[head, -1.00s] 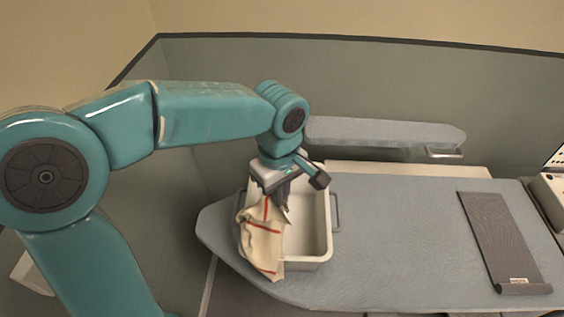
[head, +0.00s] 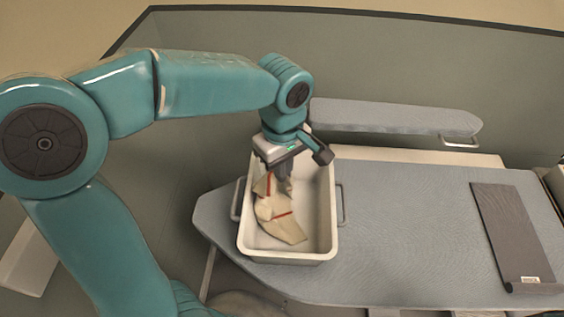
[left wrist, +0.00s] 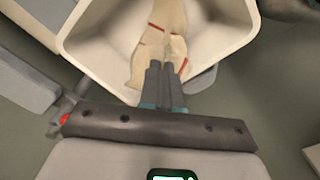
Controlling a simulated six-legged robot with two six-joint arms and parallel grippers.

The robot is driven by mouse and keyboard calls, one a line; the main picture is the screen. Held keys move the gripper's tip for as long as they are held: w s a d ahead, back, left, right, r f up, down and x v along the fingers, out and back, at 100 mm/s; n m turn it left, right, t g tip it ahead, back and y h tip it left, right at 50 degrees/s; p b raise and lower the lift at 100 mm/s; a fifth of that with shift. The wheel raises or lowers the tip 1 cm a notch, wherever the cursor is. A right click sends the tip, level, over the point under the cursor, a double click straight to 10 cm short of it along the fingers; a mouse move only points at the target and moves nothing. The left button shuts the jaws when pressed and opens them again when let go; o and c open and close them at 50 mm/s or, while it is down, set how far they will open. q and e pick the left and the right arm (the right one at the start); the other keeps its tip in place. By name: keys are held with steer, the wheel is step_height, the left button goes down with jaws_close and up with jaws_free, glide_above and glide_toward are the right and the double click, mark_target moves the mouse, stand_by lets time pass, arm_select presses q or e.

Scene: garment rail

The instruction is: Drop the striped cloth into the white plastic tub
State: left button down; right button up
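The striped cloth (head: 280,222) is cream with red stripes. It hangs from my left gripper (head: 284,178) inside the white plastic tub (head: 320,240), its lower part spread towards the tub's near side. In the left wrist view, the two fingers of my left gripper (left wrist: 163,66) are close together with the cloth (left wrist: 168,22) bunched at their tips. The white tub also shows there (left wrist: 220,30), around the cloth. I cannot tell how much of the cloth rests on the tub floor. My right gripper is not in view.
The tub stands on the left end of a grey ironing board (head: 400,230). A dark grey folded mat (head: 508,235) lies on the board's right. A narrow padded sleeve board (head: 390,118) runs behind the tub. The board between tub and mat is clear.

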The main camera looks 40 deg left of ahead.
arm_select(q)
step_height(320, 180, down, 4)
steer(key=shift+d+f+b, duration=0.1)
steer(key=shift+b, duration=1.15)
steer(key=c, duration=1.3)
jaws_free()
steer(key=shift+s, duration=0.1)
steer(key=o, duration=0.6)
steer(key=shift+o, duration=1.1)
steer(key=o, duration=0.5)
